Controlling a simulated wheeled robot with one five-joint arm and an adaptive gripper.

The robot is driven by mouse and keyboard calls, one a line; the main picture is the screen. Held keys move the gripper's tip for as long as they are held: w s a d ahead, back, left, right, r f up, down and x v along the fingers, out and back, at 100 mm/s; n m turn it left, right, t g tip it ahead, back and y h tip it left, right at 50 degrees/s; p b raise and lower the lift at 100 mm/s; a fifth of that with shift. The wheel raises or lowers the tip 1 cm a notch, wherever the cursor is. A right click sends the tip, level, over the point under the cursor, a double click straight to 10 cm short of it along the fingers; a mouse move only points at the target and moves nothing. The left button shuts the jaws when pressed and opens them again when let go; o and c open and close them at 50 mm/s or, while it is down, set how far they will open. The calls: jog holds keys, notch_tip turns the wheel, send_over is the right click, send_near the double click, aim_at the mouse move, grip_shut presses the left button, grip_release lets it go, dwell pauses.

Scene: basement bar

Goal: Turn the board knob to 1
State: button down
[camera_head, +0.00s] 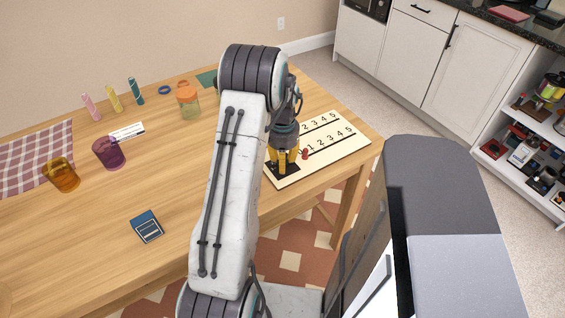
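The cream board (338,152) lies at the right end of the wooden table. It carries two rows of black numbers, each running up to 5; the left ends of the rows are partly hidden by my arm. A small red knob (305,154) shows on the board near the 1 of the nearer row. My gripper (284,168), with yellow and black parts, points down over the board's left part, just left of the red knob. Its fingertips are small and dark here, so I cannot tell whether they are open or touch anything. Any other knob is hidden.
A lidded jar (189,101) stands behind my arm, left of the board. A purple cup (108,153), an amber mug (62,175) and a blue box (147,227) are farther left. The table's right edge (376,153) is close to the board.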

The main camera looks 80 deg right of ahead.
jog(key=n+b, duration=0.1)
jog(key=n, duration=0.4)
jog(key=shift+d+n, duration=0.15)
jog(key=shift+n, duration=0.15)
jog(key=n, duration=0.4)
jog(key=shift+n, duration=0.3)
jog(key=shift+w+n, duration=0.1)
jog(key=shift+n, duration=0.2)
jog(key=c, duration=0.9)
grip_release()
jog(key=shift+o, duration=0.2)
notch_tip(320, 180, up, 12)
dwell(0.5)
